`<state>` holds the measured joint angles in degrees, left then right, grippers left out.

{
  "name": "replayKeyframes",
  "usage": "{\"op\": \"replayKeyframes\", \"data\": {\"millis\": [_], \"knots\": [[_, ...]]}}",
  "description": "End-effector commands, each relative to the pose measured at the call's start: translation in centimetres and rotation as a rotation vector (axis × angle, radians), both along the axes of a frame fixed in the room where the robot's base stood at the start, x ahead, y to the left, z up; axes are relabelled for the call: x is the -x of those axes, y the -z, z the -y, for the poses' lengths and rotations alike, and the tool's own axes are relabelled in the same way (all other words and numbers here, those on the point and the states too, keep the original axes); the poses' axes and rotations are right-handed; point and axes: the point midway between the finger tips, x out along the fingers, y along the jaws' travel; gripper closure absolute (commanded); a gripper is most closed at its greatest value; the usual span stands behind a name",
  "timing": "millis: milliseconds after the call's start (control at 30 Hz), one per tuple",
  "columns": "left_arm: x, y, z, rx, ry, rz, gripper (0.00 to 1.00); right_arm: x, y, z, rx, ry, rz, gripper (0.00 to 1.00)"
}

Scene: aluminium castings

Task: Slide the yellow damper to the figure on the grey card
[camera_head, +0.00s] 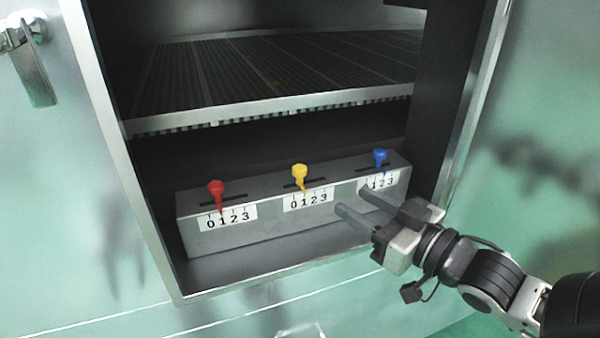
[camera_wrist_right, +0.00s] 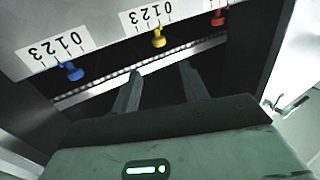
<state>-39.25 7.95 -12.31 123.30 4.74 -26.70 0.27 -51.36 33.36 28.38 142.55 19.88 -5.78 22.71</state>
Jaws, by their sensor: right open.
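The yellow damper (camera_head: 300,171) is a knob in the middle slot on top of a grey box, above a white 0–3 scale (camera_head: 308,199). Its pointer appears near the 1, but I cannot tell exactly. It also shows in the right wrist view (camera_wrist_right: 158,39). My right gripper (camera_head: 352,199) is open and empty, in front of the box, right of the yellow damper and apart from it. In the wrist view its two fingers (camera_wrist_right: 161,70) point toward the yellow damper. I do not see a grey card. My left gripper is not in view.
A red damper (camera_head: 216,188) stands left on the grey box (camera_head: 260,231), a blue damper (camera_head: 379,156) right, each with its own scale. The box sits inside an open cabinet, below a ribbed metal shelf (camera_head: 270,109). The cabinet's metal frame (camera_head: 150,230) edges the opening.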

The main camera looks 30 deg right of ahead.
Motion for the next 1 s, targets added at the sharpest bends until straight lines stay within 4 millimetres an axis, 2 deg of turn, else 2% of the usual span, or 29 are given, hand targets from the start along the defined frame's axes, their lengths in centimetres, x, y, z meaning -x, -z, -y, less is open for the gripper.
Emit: {"op": "replayKeyframes", "data": {"millis": [700, 1000], "knots": [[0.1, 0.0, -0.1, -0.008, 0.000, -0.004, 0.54, -11.5, -0.2, -1.8, 0.003, 0.002, 0.001, 0.56], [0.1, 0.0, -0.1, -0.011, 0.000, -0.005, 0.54, -14.0, 0.0, -2.2, 0.003, 0.001, -0.002, 0.56]]}}
